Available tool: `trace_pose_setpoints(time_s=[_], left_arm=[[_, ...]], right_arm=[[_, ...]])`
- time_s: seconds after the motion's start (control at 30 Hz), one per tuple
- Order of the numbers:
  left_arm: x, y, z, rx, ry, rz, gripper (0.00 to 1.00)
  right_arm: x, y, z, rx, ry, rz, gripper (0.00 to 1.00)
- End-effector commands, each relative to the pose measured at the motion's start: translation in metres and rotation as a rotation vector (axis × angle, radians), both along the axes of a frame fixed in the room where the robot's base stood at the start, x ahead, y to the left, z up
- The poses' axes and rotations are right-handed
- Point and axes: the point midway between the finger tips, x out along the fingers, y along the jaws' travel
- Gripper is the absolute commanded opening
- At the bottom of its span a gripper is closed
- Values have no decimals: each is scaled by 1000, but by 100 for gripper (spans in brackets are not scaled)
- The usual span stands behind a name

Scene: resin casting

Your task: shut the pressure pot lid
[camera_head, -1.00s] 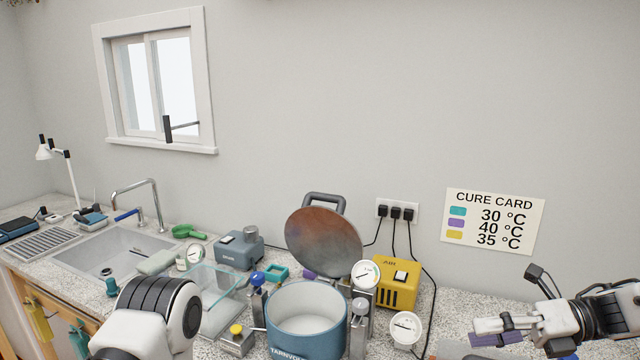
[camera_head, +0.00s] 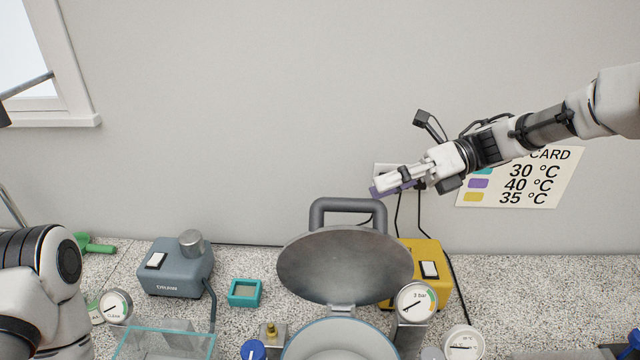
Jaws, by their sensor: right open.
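The pressure pot (camera_head: 340,350) is at the bottom middle, its rim partly cut off by the frame. Its round grey lid (camera_head: 345,267) stands open, tilted up behind the pot on a hinge at its lower edge. The lid's dark loop handle (camera_head: 347,204) sticks up at the top. My right gripper (camera_head: 382,187) is open, just above and right of the handle in the picture. A purple part shows at its fingers. I cannot tell whether it touches the handle. My left arm shows at the lower left, but its gripper is out of view.
A yellow air unit (camera_head: 432,262) stands right behind the lid, with cables to the wall. Round gauges (camera_head: 415,302) are close to the pot's right. A grey-blue pump (camera_head: 175,270) and a teal frame (camera_head: 245,292) lie left. Counter at the right is mostly clear.

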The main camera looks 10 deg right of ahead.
Motion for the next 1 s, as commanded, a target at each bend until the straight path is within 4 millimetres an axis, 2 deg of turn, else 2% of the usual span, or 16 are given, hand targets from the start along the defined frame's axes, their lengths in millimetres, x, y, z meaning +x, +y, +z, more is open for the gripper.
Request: trace_pose_setpoints(time_s=[0.3,0.4,0.53,0.73,0.77,0.8,0.87,0.9,1.0], left_arm=[[0,0,-10,0,1,-1,100],[0,0,-12,0,0,0,100],[0,0,-12,0,0,0,100],[0,0,-12,0,0,-1,100],[0,0,-12,0,0,-1,100],[0,0,-12,0,0,-1,100],[0,0,-12,0,0,-1,100],[0,0,-12,0,0,-1,100],[0,0,-12,0,0,-1,100]], right_arm=[[-2,52,-16,-4,3,3,50],[-2,63,-18,-3,2,2,50],[-2,70,-19,-2,1,1,50],[-2,71,-19,-1,1,0,50],[-2,71,-19,-1,1,0,42],[-2,71,-19,-1,1,0,28],[-2,71,-19,-1,1,0,7],[-2,71,-19,-1,1,1,0],[-2,71,-19,-1,1,0,0]])
